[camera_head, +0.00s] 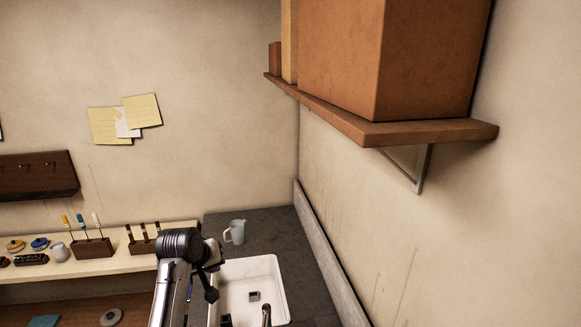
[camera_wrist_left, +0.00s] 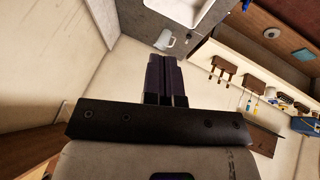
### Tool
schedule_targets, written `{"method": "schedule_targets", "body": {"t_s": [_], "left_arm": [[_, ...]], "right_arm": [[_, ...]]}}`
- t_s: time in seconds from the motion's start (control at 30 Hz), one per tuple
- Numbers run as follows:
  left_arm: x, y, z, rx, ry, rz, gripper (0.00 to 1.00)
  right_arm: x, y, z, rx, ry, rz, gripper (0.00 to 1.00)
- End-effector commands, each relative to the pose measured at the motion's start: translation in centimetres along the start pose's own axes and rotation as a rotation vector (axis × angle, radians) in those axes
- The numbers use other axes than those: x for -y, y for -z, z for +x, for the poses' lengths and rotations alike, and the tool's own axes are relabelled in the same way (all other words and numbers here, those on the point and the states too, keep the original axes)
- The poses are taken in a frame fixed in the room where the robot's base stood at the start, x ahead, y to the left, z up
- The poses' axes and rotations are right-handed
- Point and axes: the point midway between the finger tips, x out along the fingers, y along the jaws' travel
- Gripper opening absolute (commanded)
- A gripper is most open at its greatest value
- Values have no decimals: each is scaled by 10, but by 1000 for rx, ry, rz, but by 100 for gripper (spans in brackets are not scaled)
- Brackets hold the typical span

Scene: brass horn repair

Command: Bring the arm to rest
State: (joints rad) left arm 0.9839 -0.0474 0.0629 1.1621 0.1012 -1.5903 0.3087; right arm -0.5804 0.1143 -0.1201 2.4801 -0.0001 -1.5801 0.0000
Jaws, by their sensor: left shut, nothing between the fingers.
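My left arm (camera_head: 172,285) rises from the bottom of the head view, in front of the sink's left side. My left gripper (camera_wrist_left: 164,62) shows in the left wrist view with its dark fingers closed together and nothing between them. In the head view the dark hand parts (camera_head: 210,262) are small and partly hidden by the wrist, so the fingertips are not clear there. My right gripper is in neither view.
A white sink (camera_head: 262,272) and a pale jug (camera_head: 235,232) are on the dark counter (camera_head: 270,220). A bench shelf (camera_head: 105,262) to the left holds brush racks and small tins. A wall shelf (camera_head: 440,132) with large boxes juts out at upper right.

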Motion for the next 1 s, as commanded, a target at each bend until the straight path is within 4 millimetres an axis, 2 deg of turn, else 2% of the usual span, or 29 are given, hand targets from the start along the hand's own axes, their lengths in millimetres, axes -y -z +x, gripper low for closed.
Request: {"method": "schedule_targets", "body": {"t_s": [0.03, 0.1, 0.17, 0.27, 0.37, 0.5, 0.67, 0.87, 1.0], "left_arm": [[-4, 12, -28, -91, -7, 70, 0], [-4, 16, -57, -193, -3, 165, 0], [-1, 12, -76, -269, 9, 234, 0], [7, -8, -100, -372, 34, 329, 0], [21, -43, -114, -446, 62, 392, 0], [43, -112, -122, -497, 86, 436, 0], [70, -196, -119, -470, 101, 471, 0], [105, -302, -102, -323, 112, 501, 0], [135, -377, -80, -145, 131, 509, 0]], "right_arm": [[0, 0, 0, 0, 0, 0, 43], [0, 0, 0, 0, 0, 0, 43], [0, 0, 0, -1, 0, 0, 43], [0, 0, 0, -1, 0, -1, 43], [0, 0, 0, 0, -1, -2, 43], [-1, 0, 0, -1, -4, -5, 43], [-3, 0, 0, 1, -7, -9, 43], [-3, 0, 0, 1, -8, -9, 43], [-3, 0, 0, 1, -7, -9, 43]]}}
